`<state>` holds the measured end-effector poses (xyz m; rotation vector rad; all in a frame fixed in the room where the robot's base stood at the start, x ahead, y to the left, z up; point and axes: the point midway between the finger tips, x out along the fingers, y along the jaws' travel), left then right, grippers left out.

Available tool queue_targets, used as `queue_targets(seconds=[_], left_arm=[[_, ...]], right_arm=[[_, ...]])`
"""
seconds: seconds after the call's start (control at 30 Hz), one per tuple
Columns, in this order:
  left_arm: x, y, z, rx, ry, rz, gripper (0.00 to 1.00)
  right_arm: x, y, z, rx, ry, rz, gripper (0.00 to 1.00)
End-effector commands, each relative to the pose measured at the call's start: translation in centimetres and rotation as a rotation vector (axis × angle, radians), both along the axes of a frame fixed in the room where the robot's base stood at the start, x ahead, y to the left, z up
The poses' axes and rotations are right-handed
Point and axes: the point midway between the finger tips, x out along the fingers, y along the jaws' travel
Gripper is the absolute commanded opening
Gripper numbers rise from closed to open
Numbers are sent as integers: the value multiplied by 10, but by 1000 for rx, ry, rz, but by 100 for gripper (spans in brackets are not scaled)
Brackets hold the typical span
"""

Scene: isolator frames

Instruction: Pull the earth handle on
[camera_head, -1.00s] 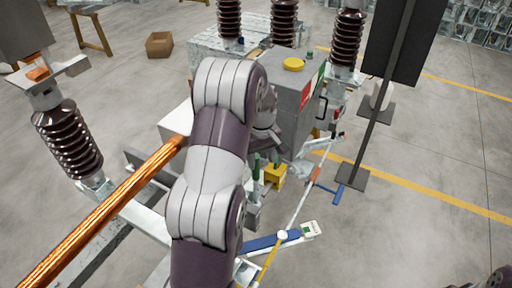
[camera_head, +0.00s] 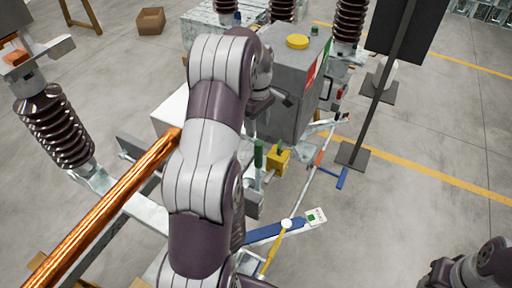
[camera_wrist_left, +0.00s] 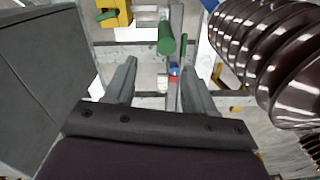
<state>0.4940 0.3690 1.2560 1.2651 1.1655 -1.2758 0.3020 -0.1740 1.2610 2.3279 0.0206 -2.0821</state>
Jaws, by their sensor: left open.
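A green upright handle (camera_head: 259,154), likely the earth handle, stands in front of the grey cabinet (camera_head: 297,85). In the left wrist view the green handle (camera_wrist_left: 166,38) appears end-on as a rounded cylinder ahead of the fingertips. My left gripper (camera_head: 272,95) is beside the cabinet, above the handle in the picture and partly hidden by my arm. Its fingers are spread in the left wrist view (camera_wrist_left: 158,65), with nothing between them. My right gripper (camera_head: 440,274) shows only partly at the lower right; its jaws are not clear.
A yellow block (camera_head: 279,160) with a smaller green handle stands right of the green handle. A blue lever (camera_head: 275,231) lies lower down. Brown ribbed insulators (camera_head: 55,125) and a copper bar (camera_head: 105,210) are at left. A black panel on a post (camera_head: 378,90) stands at right.

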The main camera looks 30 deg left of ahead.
Motion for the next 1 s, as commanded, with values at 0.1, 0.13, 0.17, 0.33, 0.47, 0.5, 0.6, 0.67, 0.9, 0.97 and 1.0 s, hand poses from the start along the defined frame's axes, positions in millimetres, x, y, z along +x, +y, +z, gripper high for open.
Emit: queue_targets(seconds=[0.1,0.13,0.17,0.33,0.47,0.5,0.6,0.67,0.9,0.97,1.0], left_arm=[[-2,-1,-22,-3,7,-1,55],[-1,-1,-28,-3,8,-1,55],[-2,-1,-34,-3,8,-1,55],[-2,-1,-68,-3,7,-1,55],[-2,-1,-86,-3,5,-1,55],[-2,-1,-90,-3,5,-1,55],[-1,-1,-96,-1,3,-1,55],[-1,-1,-98,-1,2,-1,55],[-1,-1,-99,-1,2,-1,42],[-1,-1,-99,-1,2,-1,22],[-1,-1,-99,-1,2,-1,9]], right_arm=[[0,0,17,0,-1,0,43],[0,0,22,0,-1,0,43],[0,0,25,0,-1,0,43],[0,0,41,0,-1,0,43],[1,0,48,0,-1,0,43],[0,0,49,0,-1,0,43],[0,0,50,0,-1,0,43],[0,0,50,0,-1,0,43],[0,0,49,0,-1,0,43],[0,0,49,0,-1,0,43],[0,0,49,0,-1,0,43]])
